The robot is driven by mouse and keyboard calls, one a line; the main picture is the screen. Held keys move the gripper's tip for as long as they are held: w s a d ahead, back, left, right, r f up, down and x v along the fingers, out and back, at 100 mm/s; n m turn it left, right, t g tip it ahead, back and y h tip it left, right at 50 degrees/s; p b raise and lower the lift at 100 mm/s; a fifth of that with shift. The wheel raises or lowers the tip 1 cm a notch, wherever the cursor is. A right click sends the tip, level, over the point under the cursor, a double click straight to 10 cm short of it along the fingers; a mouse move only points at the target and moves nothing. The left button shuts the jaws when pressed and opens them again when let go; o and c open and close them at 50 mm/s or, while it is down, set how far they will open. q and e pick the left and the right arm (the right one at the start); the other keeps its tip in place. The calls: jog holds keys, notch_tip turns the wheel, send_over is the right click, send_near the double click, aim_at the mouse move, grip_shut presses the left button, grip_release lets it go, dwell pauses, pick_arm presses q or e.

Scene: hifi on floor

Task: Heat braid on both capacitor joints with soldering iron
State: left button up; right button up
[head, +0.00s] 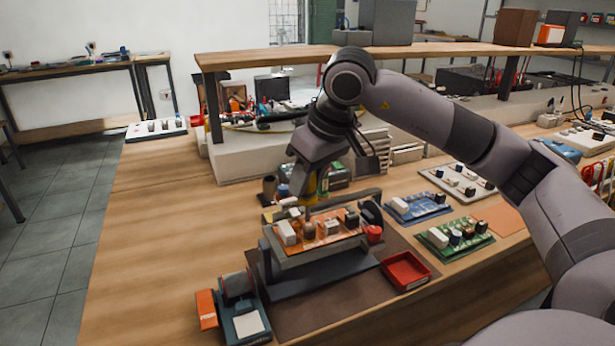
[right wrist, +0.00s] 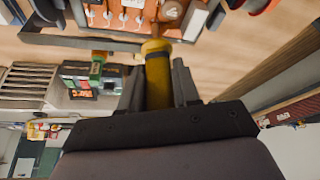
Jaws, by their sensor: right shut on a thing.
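My right gripper (head: 308,186) is shut on the yellow-handled soldering iron (right wrist: 157,62). In the right wrist view the handle sits between the two dark fingers (right wrist: 158,88). In the head view the iron points down over the orange circuit board (head: 322,240), and I cannot tell whether its tip touches a joint. The board is clamped in a dark holder (head: 320,276) and carries white blocks and dark round parts. The board also shows at the top of the right wrist view (right wrist: 125,20). The braid and the capacitor joints are too small to make out. My left gripper is out of view.
A red tray (head: 405,272) lies right of the holder. A blue board (head: 418,207) and a green board (head: 455,238) lie farther right. A blue-grey device (head: 243,318) stands at the front left. A raised shelf (head: 400,50) runs behind. The table's left part is clear.

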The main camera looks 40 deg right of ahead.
jog(key=shift+f+b, duration=0.3)
jog(key=shift+f, duration=0.15)
dwell(0.3)
jog(key=shift+f, duration=0.15)
dwell(2.9)
notch_tip(320, 180, up, 4)
jog(key=p, duration=0.3)
jog(key=shift+f, duration=0.15)
jog(key=shift+r+p, duration=0.4)
jog(key=shift+r, duration=0.2)
jog(key=shift+f, duration=0.1)
